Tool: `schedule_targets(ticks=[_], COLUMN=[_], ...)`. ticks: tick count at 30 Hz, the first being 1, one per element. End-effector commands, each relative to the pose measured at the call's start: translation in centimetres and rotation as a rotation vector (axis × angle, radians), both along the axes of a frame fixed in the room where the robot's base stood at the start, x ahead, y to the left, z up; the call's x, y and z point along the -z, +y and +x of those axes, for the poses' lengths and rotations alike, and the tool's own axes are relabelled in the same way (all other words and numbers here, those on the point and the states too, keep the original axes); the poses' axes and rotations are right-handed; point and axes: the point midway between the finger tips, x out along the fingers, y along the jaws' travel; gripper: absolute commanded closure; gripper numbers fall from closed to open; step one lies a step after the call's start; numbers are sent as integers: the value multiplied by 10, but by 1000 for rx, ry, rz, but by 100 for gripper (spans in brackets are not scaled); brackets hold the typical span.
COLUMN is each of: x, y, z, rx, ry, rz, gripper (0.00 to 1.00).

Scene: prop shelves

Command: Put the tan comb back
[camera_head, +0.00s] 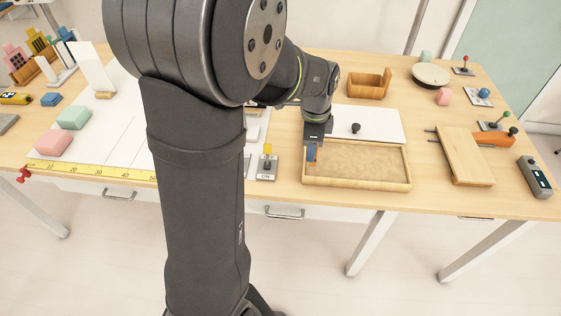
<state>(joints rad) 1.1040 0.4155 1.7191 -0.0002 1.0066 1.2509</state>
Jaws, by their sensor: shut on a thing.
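My gripper (312,150) points down over the left end of a shallow wooden tray (358,184) with a tan sandy bed. It is shut on a small tan piece, which I take to be the tan comb (311,158). Only a little of the comb shows between the bluish fingers, so its teeth cannot be made out. I cannot tell whether its lower edge touches the sand. A white panel (385,122) with a black knob (356,128) lies just behind the tray.
A wooden box (369,84) stands behind the panel. A switch block (266,166) stands left of the tray. My arm hides the table's middle left. Bare wood shows right of the tray.

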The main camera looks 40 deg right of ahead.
Motion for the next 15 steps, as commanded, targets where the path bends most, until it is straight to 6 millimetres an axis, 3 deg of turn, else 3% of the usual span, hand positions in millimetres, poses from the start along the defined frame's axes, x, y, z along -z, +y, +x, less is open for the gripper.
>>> schedule_targets(ticks=[15], x=[61], y=[17], z=[100], rx=[-1], ry=[1], rz=[1], gripper=[94])
